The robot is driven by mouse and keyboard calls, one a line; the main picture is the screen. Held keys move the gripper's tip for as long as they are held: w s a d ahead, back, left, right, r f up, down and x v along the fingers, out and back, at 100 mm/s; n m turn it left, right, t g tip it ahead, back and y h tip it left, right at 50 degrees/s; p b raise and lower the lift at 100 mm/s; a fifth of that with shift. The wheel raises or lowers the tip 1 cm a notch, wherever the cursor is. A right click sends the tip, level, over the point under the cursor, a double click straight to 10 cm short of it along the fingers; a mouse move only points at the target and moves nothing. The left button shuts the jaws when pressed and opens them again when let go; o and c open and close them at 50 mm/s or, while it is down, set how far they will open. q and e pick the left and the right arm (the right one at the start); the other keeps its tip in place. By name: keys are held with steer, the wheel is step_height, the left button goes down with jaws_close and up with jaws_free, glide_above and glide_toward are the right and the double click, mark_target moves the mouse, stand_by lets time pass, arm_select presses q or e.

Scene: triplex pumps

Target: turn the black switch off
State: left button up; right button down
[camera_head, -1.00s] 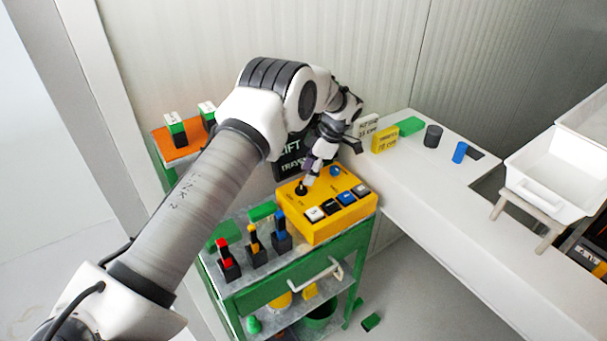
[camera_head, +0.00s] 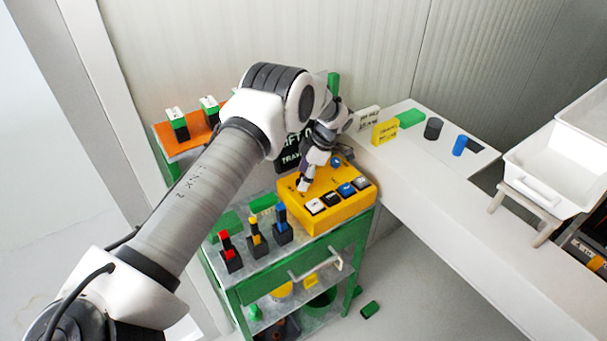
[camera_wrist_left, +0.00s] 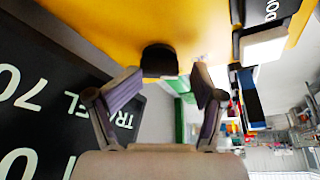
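The yellow control box (camera_head: 335,215) sits on the green cart. Its black switch is hidden behind my left gripper (camera_head: 303,186) in the head view. In the left wrist view the black switch (camera_wrist_left: 159,60) stands out from the yellow face of the box (camera_wrist_left: 190,20). My left gripper (camera_wrist_left: 165,72) has its two fingers spread, with the switch between the tips. A gap shows on each side, so the fingers look open around it. Whether the switch is on or off cannot be told. My right gripper is not in view.
Several push buttons (camera_head: 331,198) line the front of the box, and a blue knob (camera_head: 336,162) is at its back. Red, yellow and blue-topped pieces (camera_head: 256,236) stand on the cart (camera_head: 236,295). A black sign (camera_head: 288,160) is behind; a white counter (camera_head: 420,170) is to the right.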

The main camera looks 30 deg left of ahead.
arm_select(q)
steer(key=shift+s+f, duration=0.15)
steer(key=shift+f, duration=0.05)
steer(key=shift+p+v, duration=0.3)
steer(key=shift+v, duration=0.6)
steer(key=p+v, duration=0.2)
steer(key=v, duration=0.5)
steer(key=shift+r, duration=0.35)
steer(key=v, duration=1.2)
